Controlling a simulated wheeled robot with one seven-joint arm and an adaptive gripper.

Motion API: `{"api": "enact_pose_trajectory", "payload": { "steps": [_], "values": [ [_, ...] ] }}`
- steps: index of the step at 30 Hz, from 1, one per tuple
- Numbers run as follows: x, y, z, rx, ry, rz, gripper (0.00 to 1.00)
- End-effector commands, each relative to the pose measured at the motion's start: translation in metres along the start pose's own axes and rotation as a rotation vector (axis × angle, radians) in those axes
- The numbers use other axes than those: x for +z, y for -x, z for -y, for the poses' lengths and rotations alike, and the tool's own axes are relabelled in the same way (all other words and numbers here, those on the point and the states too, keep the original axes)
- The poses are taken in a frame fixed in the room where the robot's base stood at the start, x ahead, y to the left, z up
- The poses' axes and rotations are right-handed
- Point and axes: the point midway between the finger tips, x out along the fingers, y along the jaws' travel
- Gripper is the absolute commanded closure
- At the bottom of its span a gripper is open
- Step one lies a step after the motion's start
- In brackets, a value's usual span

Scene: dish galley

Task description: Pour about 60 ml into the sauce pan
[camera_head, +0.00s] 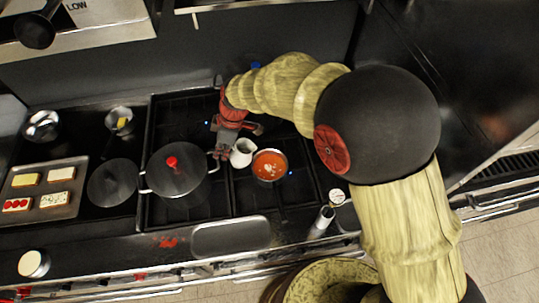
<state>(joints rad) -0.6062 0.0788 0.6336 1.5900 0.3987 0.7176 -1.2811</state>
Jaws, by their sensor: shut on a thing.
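My gripper (222,154) reaches in from the right over the stove and is shut on a small white jug (242,153). The jug is beside the left rim of a small pan (270,165) that holds orange-red sauce with pale bits on top. The jug looks roughly upright, with its opening visible from above. I cannot tell how far it is above the burner grate, and its contents are not clear. No stream of liquid shows between jug and pan.
A large lidded pot (176,170) with a red knob stands left of my gripper. A baking tray (68,205) with several food pieces lies at far left. A black grate is free in front of the pan.

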Motion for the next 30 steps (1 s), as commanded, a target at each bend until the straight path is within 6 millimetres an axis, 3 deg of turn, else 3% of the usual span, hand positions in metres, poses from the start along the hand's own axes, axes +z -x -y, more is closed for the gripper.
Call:
{"api": "enact_pose_trajectory", "payload": {
  "steps": [12, 30],
  "values": [
    [-0.013, 0.003, 0.001, 0.010, 0.006, 0.128, 1.00],
    [-0.029, 0.023, 0.002, 0.021, 0.007, 0.287, 1.00]
  ]
}}
